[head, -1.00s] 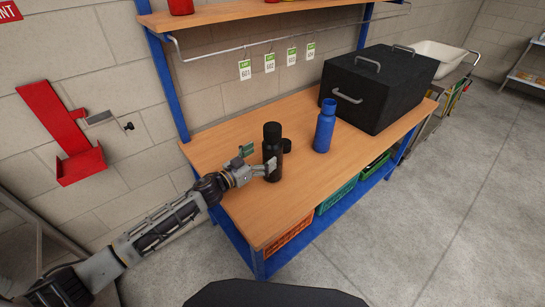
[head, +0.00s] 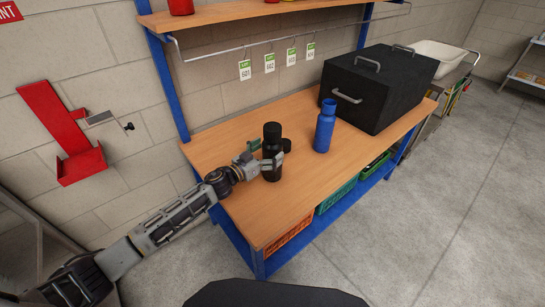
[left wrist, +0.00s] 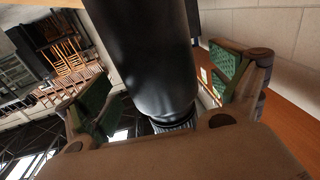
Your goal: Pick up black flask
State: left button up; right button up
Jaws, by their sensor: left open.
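The black flask (head: 271,136) stands upright on the wooden workbench (head: 325,183). My left gripper (head: 266,157) is at the flask, with one finger in front of it and the other behind its left side. In the left wrist view the flask (left wrist: 150,60) fills the space between the two green-padded fingers of my left gripper (left wrist: 160,95). The fingers are open around it, and a gap shows beside the left pad. My right gripper is in neither view.
A blue bottle (head: 324,128) and a large black box (head: 378,90) stand farther right. An upper shelf (head: 250,13) with a hanging rail is behind. The bench's front area is clear.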

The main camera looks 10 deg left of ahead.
pick_arm(q)
jog(key=shift+x, duration=0.8)
jog(key=shift+w+d, duration=0.15)
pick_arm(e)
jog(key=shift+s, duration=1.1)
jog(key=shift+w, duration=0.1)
pick_arm(q)
jog(key=c, duration=1.4)
jog(key=shift+o, duration=0.2)
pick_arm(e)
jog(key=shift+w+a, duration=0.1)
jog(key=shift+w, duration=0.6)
